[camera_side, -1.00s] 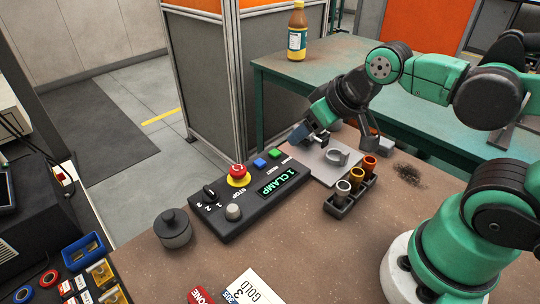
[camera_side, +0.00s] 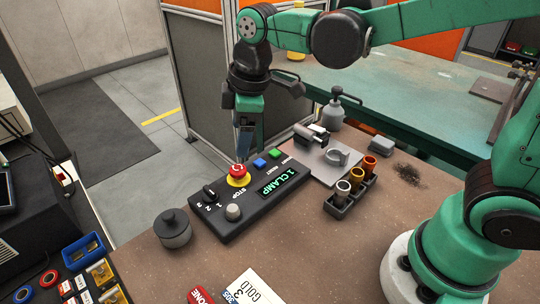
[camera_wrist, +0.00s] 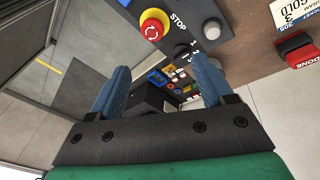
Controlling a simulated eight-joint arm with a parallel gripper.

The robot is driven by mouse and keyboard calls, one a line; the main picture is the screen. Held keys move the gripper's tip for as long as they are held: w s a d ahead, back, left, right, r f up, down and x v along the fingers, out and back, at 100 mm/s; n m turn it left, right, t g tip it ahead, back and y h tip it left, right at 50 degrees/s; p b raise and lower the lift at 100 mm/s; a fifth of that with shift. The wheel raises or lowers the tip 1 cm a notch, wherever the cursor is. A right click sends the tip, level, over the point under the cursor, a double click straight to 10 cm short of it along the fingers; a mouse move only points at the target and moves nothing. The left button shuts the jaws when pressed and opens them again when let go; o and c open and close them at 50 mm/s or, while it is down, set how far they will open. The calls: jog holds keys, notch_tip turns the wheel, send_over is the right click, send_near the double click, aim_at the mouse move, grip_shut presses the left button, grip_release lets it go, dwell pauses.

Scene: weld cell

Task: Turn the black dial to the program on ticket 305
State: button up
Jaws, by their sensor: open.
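The black dial (camera_side: 210,191) is on the left part of the dark control box (camera_side: 223,232), beside marks 1, 2 and 3. The box's display (camera_side: 279,184) reads "1 CLAMP". My gripper (camera_side: 243,158) points down at the box's far side, behind the red stop button (camera_side: 238,173) and right of the dial. In the wrist view its two blue fingers (camera_wrist: 160,88) are apart with nothing between them.
A grey knob (camera_side: 233,212) and blue and green buttons share the box. A lidded dark pot (camera_side: 173,229) stands left of it. A rack of cups (camera_side: 352,195) and a metal plate (camera_side: 325,163) lie to the right. A red DONE block (camera_wrist: 296,48) sits near the ticket.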

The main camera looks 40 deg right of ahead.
aim_at(209, 189)
jog(key=w+a+f+n+g, duration=0.1)
jog(key=a+n, duration=0.1)
jog(key=w+a+f+n, duration=0.1)
jog(key=a+f+n, duration=0.1)
jog(key=w+a+f+n+g, duration=0.1)
jog(key=a+n, duration=0.1)
jog(key=shift+f+n+g+h, duration=0.3)
jog(key=shift+f, duration=0.1)
jog(key=shift+a+f, duration=0.1)
jog(key=shift+f, duration=2.7)
grip_shut()
